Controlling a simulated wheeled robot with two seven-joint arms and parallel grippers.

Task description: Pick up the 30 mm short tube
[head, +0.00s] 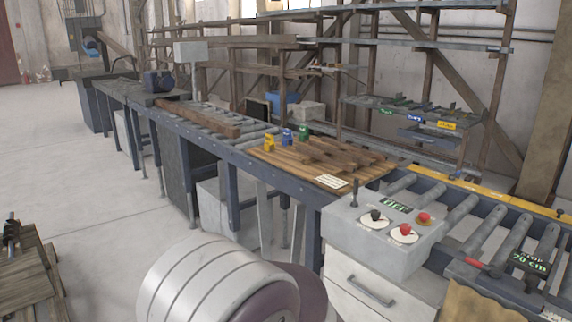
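I cannot make out with certainty which thing is the 30 mm short tube. Three small coloured upright pieces stand in a row on a wooden board (285,160) on the roller bench: a yellow one (269,142), a blue one (287,137) and a green one (304,130). Their markings are too small to read. A rack shelf at the right carries green, blue and yellow labels (447,125), also too small to read surely. Neither gripper is in view. A white, ringed arm link of mine fills the bottom middle.
A grey control box (385,240) with red and black buttons stands in front of the bench. The roller conveyor (480,225) runs on to the right. Wood pieces lie on the board. A wooden pallet stack (25,270) is at the lower left.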

